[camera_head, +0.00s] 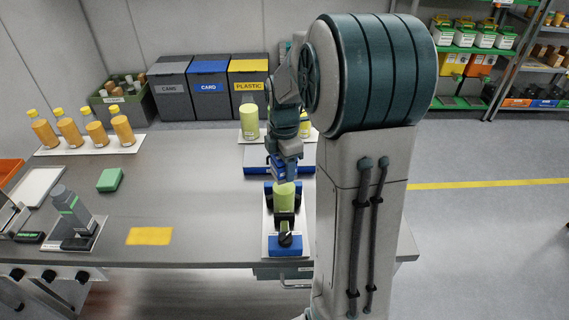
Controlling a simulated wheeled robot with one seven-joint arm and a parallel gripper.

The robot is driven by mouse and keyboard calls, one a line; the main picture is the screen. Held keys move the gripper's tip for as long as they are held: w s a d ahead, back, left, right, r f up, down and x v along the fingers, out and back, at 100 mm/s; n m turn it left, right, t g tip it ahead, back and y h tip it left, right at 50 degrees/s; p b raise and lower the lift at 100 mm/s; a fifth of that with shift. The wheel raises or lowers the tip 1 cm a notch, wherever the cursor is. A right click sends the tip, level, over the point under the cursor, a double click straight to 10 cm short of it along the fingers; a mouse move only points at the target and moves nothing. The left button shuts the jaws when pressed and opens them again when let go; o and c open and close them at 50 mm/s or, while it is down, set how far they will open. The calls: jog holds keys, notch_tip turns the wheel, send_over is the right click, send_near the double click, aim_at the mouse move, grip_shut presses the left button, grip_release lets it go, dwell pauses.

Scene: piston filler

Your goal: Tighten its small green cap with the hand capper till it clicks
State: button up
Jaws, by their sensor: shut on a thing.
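My gripper (285,158) points down above the small clamp stand near the table's right end. It is shut on a blue tool (279,171), which looks like the hand capper; its lower end is hard to make out. Directly below is a light green bottle (285,196), upright between the black jaws of the clamp stand (284,218). The bottle's top and its small green cap are hidden by the tool and gripper. I cannot tell whether the tool touches the cap.
A white-and-blue tray (256,158) lies behind the clamp, with a light green bottle (249,122) beyond. Several amber bottles (70,132) stand at back left. A grey device (71,212), green block (110,180) and yellow mat (149,236) occupy the left. The table's middle is clear.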

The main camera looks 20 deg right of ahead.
jog(key=m, duration=0.3)
jog(key=shift+m, duration=0.3)
jog(key=m, duration=0.4)
jog(key=m, duration=0.3)
jog(key=shift+s+m+b, duration=0.1)
jog(key=shift+m+b, duration=0.2)
jog(key=shift+m, duration=0.1)
jog(key=m, duration=0.3)
jog(key=shift+m, duration=0.3)
jog(key=shift+r, duration=0.2)
